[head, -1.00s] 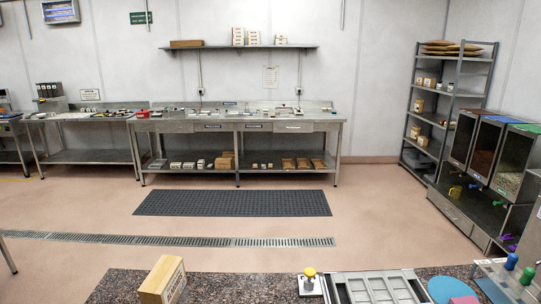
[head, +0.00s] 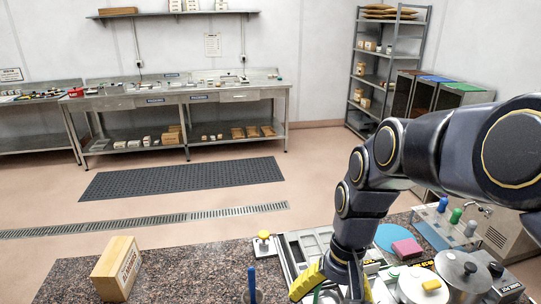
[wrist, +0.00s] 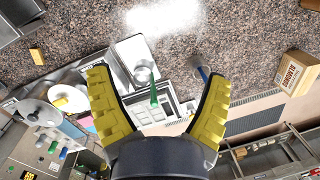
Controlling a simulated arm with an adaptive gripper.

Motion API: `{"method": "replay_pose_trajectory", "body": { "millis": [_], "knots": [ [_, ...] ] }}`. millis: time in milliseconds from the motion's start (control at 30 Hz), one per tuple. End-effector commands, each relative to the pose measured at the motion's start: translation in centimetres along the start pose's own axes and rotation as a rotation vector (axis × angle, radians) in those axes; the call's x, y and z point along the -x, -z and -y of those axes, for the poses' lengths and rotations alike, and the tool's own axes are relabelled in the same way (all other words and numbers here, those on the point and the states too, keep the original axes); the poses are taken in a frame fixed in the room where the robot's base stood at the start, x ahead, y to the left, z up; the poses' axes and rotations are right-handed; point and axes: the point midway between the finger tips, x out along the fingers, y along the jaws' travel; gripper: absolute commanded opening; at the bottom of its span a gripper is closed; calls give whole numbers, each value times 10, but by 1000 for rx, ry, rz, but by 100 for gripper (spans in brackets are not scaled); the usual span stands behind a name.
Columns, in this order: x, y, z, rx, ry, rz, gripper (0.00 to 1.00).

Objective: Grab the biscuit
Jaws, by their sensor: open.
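I cannot make out a biscuit for certain. A small plain yellow block (wrist: 37,56) lies on the speckled counter at the left of the wrist view; I cannot tell whether it is the biscuit. My gripper (wrist: 157,72) is open with nothing between its yellow fingers, and the block is well outside them, to the left. In the head view my gripper (head: 336,292) is at the bottom edge, over the counter, partly cut off.
A wooden box (head: 117,269) stands at the counter's left. The speckled counter (head: 190,275) is clear beside the box.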

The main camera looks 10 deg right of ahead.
Motion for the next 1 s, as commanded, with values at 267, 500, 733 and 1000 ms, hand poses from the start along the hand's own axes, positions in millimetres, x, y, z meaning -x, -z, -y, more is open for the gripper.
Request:
{"method": "replay_pose_trajectory", "body": {
  "millis": [267, 500, 733, 1000],
  "knots": [
    [-28, 136, -88, -569, 109, -49, 79],
    [-87, 190, -242, -1140, 111, -91, 79],
    [-136, 172, -361, -1528, 46, -129, 79],
    [-158, 162, -389, -1618, 20, -136, 79]
  ]
}}
